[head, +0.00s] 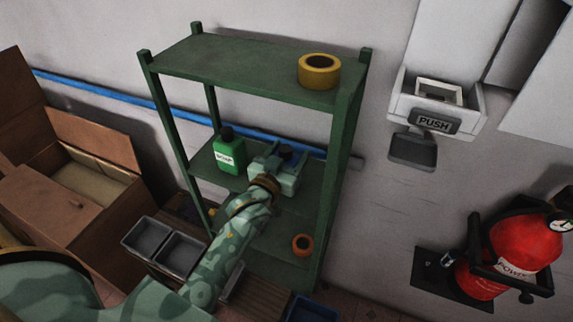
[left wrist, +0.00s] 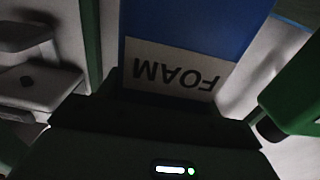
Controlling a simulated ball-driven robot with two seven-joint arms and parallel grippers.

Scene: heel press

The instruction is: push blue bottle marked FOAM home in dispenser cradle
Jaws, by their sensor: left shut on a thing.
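The blue bottle (head: 288,153) is on the middle shelf of the green rack, mostly hidden behind my left gripper (head: 277,168). My left gripper is shut on it. In the left wrist view the blue bottle (left wrist: 195,30) fills the top middle, its white FOAM label upside down in the picture. The dispenser cradle (head: 478,119) is the open white housing on the wall at the right, with a grey PUSH plate on its front; it is well apart from the bottle. My right gripper is not in view.
A green bottle (head: 229,156) with a dark cap stands left of my left gripper. The green rack (head: 225,58) has posts and a top shelf with yellow tape (head: 319,72). An orange roll (head: 302,245) lies lower. A red extinguisher (head: 515,255) hangs below right of the dispenser.

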